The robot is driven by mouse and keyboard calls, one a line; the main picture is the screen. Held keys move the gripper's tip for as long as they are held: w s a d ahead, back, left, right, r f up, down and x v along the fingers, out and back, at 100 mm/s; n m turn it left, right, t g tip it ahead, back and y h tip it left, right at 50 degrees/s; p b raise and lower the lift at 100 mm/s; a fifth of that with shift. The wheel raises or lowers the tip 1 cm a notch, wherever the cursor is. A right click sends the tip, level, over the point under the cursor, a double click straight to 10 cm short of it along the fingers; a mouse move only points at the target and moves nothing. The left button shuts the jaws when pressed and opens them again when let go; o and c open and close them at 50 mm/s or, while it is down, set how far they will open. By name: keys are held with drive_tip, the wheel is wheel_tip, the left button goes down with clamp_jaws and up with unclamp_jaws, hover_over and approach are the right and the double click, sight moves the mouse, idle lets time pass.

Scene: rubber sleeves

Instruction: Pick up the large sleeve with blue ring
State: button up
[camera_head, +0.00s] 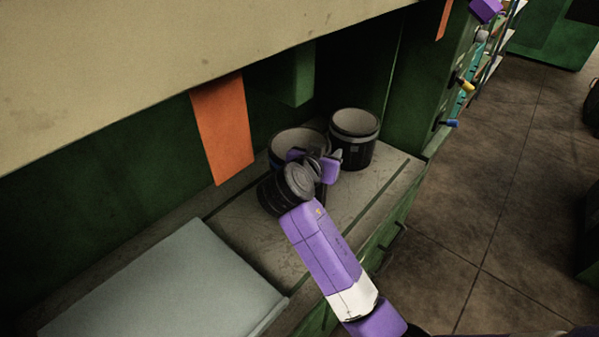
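A large black sleeve with a pale inside and a bluish band under its rim (275,160) stands on the shelf, partly hidden behind my arm. My gripper (318,160) is at its near right rim, with purple finger parts over or beside the opening. My wrist hides the contact, so I cannot tell whether the fingers are open or shut on the wall. A second black sleeve with a grey ring (356,152) stands upright just to the right, close to the gripper.
The sleeves stand on a worn grey shelf (375,195) in a green cabinet. An orange strip (222,130) hangs at left, and a beige top (150,60) overhangs. A pale flat panel (165,285) lies at front left. A green side wall (415,80) bounds the right.

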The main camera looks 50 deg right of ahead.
drive_tip(key=shift+d, duration=0.1)
drive_tip(key=shift+f, duration=0.1)
clamp_jaws()
drive_tip(key=shift+s+f, duration=0.1)
drive_tip(key=shift+f, duration=0.05)
idle(1.1)
drive_tip(key=shift+r, duration=0.2)
